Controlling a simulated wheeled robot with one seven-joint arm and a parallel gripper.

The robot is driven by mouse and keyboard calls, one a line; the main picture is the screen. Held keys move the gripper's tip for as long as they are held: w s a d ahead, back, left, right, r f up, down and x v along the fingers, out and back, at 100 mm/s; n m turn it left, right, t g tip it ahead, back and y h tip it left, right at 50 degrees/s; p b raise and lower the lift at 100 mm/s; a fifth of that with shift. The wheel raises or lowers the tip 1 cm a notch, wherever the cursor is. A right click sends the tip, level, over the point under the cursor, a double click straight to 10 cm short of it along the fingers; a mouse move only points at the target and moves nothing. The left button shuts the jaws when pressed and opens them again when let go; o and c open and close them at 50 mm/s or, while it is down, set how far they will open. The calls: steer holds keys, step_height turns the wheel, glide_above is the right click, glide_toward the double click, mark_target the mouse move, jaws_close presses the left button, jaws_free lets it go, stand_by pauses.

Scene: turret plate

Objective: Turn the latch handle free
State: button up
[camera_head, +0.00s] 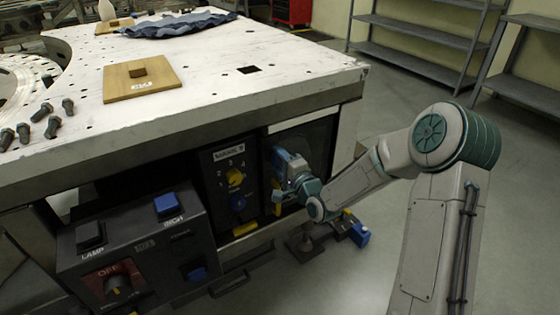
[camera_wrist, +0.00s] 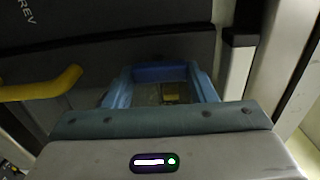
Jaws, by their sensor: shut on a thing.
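My gripper (camera_head: 288,165), with blue fingers, is at the dark panel under the table's front edge. In the wrist view its blue fingers (camera_wrist: 163,88) are closed around a small yellow piece (camera_wrist: 170,91), which looks like part of the latch handle. Most of that piece is hidden by the fingers and the palm. A yellow lever (camera_wrist: 42,87) lies left of the fingers in the wrist view, below a "REV" label.
A control box (camera_head: 140,245) with blue buttons stands further left. The white table (camera_head: 215,85) overhangs above. Yellow and blue parts (camera_head: 350,230) are low behind my arm. Open floor is at right.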

steer(key=o, duration=1)
steer(key=p+v, duration=0.1)
steer(key=v, duration=1.2)
steer(key=shift+s+d+p, duration=0.25)
steer(key=shift+d+p, duration=0.05)
steer(key=shift+p, duration=0.1)
steer(key=shift+r, duration=0.1)
